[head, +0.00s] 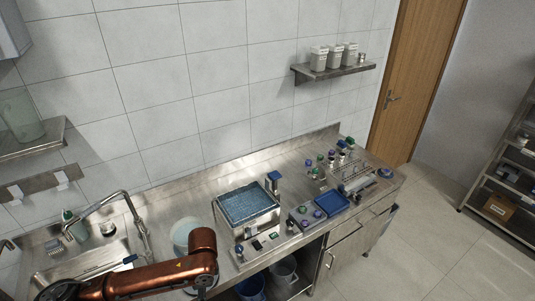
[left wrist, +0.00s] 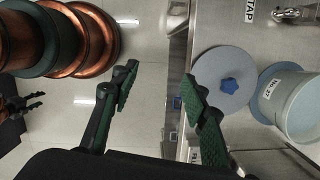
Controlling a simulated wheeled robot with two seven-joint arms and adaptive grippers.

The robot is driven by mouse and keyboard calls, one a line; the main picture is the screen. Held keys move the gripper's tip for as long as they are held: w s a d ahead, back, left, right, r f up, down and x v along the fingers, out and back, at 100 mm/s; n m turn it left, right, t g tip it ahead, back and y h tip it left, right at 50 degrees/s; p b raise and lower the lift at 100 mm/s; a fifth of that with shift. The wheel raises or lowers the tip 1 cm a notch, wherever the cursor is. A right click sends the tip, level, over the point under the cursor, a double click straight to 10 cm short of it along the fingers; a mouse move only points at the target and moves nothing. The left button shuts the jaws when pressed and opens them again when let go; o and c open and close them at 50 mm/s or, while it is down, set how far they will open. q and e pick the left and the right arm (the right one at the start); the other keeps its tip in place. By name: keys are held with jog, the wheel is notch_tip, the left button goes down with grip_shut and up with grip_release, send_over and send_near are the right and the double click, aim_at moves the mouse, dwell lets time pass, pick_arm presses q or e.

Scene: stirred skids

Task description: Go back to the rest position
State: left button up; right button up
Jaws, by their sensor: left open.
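My left arm (head: 160,276), copper-coloured, comes in from the lower left of the head view, over the front of the steel counter near the sink. In the left wrist view my left gripper (left wrist: 161,92) is open, with its green-padded fingers wide apart and nothing between them. Bare floor and the counter edge show beyond the fingers. A dark jawed shape at the left edge of the left wrist view looks like my right gripper (left wrist: 22,106); whether it is open is too small to tell. The head view does not show it.
The counter carries a blue-topped device (head: 248,204), a blue tray (head: 332,203) and several small bottles. A sink (head: 85,264) lies at left. The left wrist view shows a grey round lid (left wrist: 222,72) and a labelled bucket (left wrist: 293,108) close to the right finger. Floor (head: 425,240) at right is clear.

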pick_arm(q)
jog(key=s+d+f+n+t+h, duration=0.35)
jog(key=s+d+f+h, duration=0.2)
jog(key=d+f, duration=0.3)
jog(key=s+a+f+n+y, duration=0.2)
jog(key=s+a+n, duration=0.3)
jog(key=s+a, duration=0.45)
jog(key=s+a+f+n+y, duration=0.25)
jog(key=s+a+n, duration=0.3)
jog(key=a, duration=0.65)
notch_tip(320, 180, down, 33)
jog(key=s+d+b, duration=0.1)
jog(key=s+b, duration=0.1)
jog(key=b, duration=0.1)
jog(key=s+f+m+g+h+b, duration=0.1)
jog(key=s+f+b, duration=0.2)
jog(key=s+f, duration=1.6)
notch_tip(320, 180, down, 2)
jog(key=shift+s+d+f+g, duration=0.15)
jog(key=shift+s+g, duration=0.1)
jog(key=shift+g, duration=0.1)
pick_arm(e)
notch_tip(320, 180, down, 6)
jog(key=s, duration=0.1)
jog(key=shift+f, duration=0.25)
